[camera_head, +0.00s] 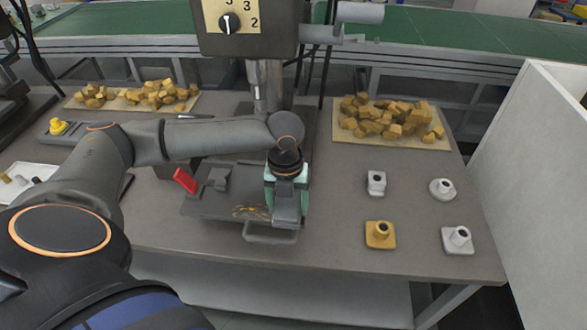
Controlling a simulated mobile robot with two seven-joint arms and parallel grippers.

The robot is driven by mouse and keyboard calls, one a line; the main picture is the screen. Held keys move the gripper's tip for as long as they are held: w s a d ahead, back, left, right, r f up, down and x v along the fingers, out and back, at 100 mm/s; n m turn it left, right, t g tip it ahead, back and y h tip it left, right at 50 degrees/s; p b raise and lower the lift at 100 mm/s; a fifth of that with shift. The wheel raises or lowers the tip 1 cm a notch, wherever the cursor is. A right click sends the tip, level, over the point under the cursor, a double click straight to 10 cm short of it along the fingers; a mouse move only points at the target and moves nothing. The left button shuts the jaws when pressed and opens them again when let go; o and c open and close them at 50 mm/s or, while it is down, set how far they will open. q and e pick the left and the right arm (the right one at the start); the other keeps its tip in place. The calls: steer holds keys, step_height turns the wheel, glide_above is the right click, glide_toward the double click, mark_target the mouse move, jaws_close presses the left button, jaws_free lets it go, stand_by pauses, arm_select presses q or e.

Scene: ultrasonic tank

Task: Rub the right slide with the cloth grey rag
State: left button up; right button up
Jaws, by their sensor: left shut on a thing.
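My left gripper (287,190) reaches in from the left over the right part of the machine's dark flat bed (205,207) and points down. It is shut on a grey piece (287,208), which looks like the grey rag; its lower edge is at the bed's right front, by a grey loop-shaped handle (270,237). Whether the rag touches the surface I cannot tell. The right slide is mostly hidden under the gripper; pale green sides show beside it. Yellowish shavings (250,212) lie on the bed just left of the gripper. My right gripper is not in view.
A machine head with a dial (230,22) hangs above the bed on a column (265,85). A red-handled part (185,181) stands at left. Boards with brown chunks (385,117) lie behind. Small flanged parts (380,234) stand at right, with clear table between them. A white panel (540,170) closes the right.

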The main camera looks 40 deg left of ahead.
mark_target(230, 209)
arm_select(q)
steer(key=shift+s+a+f, duration=0.1)
steer(key=shift+s+a, duration=0.3)
steer(key=shift+a, duration=0.25)
steer(key=shift+s+a, duration=0.3)
steer(key=shift+a, duration=0.2)
steer(key=c, duration=0.4)
steer(key=shift+s+a, duration=0.1)
steer(key=shift+a, duration=0.15)
steer(key=shift+s+a+f, duration=0.1)
steer(key=shift+s+a, duration=0.1)
steer(key=shift+a, duration=0.05)
jaws_close()
steer(key=shift+s+a, duration=0.5)
steer(key=shift+a, duration=0.25)
steer(key=shift+s+a, duration=0.45)
steer(key=shift+a, duration=0.25)
steer(key=shift+s+a, duration=0.4)
steer(key=shift+a, duration=0.3)
steer(key=shift+s+a, duration=0.4)
steer(key=shift+a, duration=0.25)
steer(key=shift+s+a, duration=0.45)
steer(key=shift+a, duration=0.25)
steer(key=shift+s+a, duration=0.4)
steer(key=shift+a, duration=0.25)
